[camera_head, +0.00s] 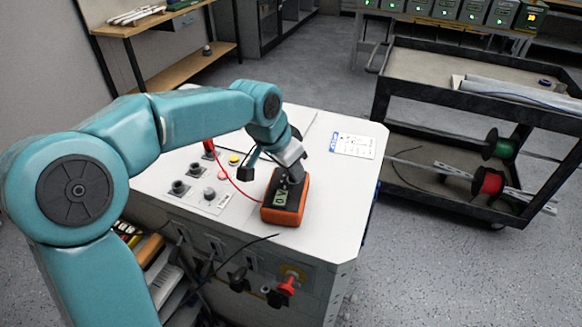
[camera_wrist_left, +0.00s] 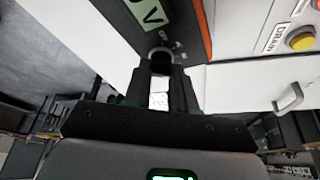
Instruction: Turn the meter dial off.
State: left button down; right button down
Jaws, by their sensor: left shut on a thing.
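The orange and black meter (camera_head: 284,212) stands on the white cabinet top, with its pale green display (camera_head: 281,197) facing up. In the left wrist view the display (camera_wrist_left: 150,14) shows a large V and is partly cut off. My left gripper (camera_head: 291,178) reaches down over the meter's far end, its jaws shut on the dial. The wrist view shows the round dial (camera_wrist_left: 161,58) between the fingertips (camera_wrist_left: 160,80). The fingers cover much of the dial, so its setting cannot be read. My right gripper is not in view.
The white cabinet (camera_head: 330,195) has a button panel (camera_head: 205,187) left of the meter, with a red lead (camera_head: 228,177) running near it. A paper label (camera_head: 353,145) lies at the right. A black cart (camera_head: 400,85) with cable reels stands beyond it.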

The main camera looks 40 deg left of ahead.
pick_arm(q)
jog(key=n+y, duration=0.1)
jog(key=n, duration=0.2)
jog(key=shift+d+b, duration=0.1)
jog(key=shift+b, duration=0.25)
jog(key=n+y+b, duration=0.1)
jog(key=n, duration=0.3)
jog(key=shift+d+y, duration=0.15)
jog(key=shift+y, duration=0.25)
jog(key=n, duration=0.2)
jog(key=n+g+y+b, duration=0.1)
jog(key=n, duration=0.2)
jog(key=shift+w+d+y, duration=0.1)
jog(key=shift+w+y, duration=0.05)
jog(key=shift+y, duration=0.15)
jog(key=n+g, duration=0.1)
jog(key=n, duration=0.2)
jog(key=shift+n+y, duration=0.3)
jog(key=shift+y, duration=0.1)
jog(key=shift+w+n+g, duration=0.15)
jog(key=shift+n+g, duration=0.85)
jog(key=shift+n, duration=0.9)
jog(key=shift+p, duration=0.3)
